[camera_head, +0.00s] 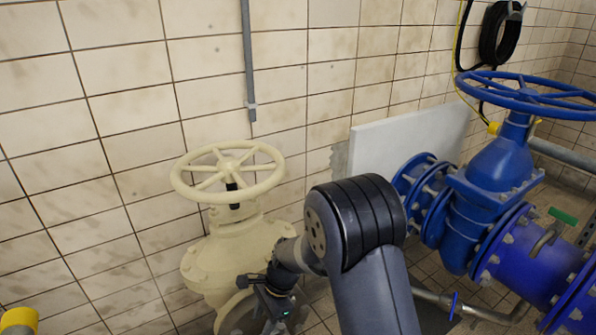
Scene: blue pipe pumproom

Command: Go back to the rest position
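My dark grey arm rises from the bottom centre and bends at a large black joint. Its far end, with my gripper (272,306), points down in front of the cream valve (222,252). A small green light shows on this end. The fingers cannot be made out, so I cannot tell whether they are open or shut, or whether they touch anything. The cream handwheel (228,172) sits level on top of the valve, above and left of my gripper, apart from it. A dark stem shows at the wheel's hub.
A blue valve (490,185) with a blue handwheel (530,95) and flanged blue pipe (545,255) stands at the right. A grey-white panel (405,140) leans by the tiled wall (120,100). A black hose coil (500,35) hangs upper right. A yellow part (18,320) shows lower left.

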